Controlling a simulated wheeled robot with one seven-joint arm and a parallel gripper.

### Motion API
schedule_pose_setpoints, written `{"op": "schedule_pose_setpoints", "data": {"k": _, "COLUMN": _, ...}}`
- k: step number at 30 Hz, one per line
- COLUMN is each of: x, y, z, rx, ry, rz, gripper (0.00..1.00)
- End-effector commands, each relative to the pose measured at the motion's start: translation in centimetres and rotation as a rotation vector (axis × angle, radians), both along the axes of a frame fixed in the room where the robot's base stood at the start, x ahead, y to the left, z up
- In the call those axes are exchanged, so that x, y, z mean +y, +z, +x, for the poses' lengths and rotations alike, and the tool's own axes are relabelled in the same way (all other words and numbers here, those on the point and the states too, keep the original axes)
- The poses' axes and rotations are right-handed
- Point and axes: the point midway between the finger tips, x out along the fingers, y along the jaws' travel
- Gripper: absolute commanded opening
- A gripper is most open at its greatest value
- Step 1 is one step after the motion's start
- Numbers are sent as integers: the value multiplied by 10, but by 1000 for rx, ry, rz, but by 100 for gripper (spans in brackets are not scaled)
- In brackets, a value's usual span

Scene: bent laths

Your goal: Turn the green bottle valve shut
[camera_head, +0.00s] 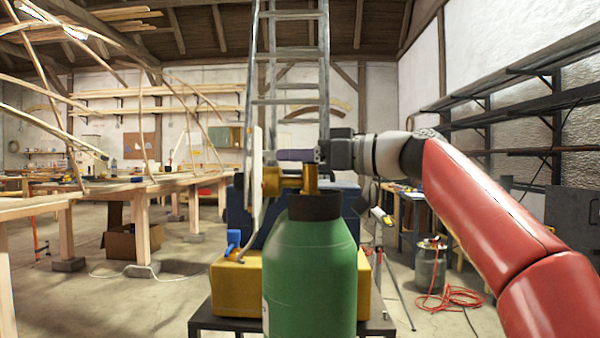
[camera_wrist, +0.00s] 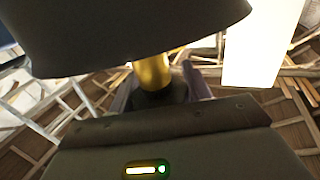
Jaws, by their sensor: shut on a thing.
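The green bottle (camera_head: 310,270) stands upright in the centre of the head view, with a dark collar (camera_head: 315,206) at its neck. A brass valve (camera_head: 310,180) rises from the collar, and a brass fitting (camera_head: 271,181) sticks out to its left. My gripper (camera_head: 295,155) reaches in level from the right at the top of the valve. In the wrist view the brass valve body (camera_wrist: 152,72) leads to a dark knob (camera_wrist: 160,98) between my two fingers. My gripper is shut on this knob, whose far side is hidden.
A yellow case (camera_head: 235,285) sits behind the bottle on a dark stand, with a blue piece behind it. A ladder (camera_head: 290,70) rises behind. Workbenches with bent laths (camera_head: 165,185) fill the left. Red hose (camera_head: 450,298) lies on the floor at right.

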Motion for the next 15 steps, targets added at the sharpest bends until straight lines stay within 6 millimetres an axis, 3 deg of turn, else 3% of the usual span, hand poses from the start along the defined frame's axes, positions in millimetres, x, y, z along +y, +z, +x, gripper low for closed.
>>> {"op": "schedule_pose_setpoints", "data": {"k": 15, "x": -2, "y": 0, "z": 4, "rx": -2, "ry": -334, "rz": -1, "gripper": 26}}
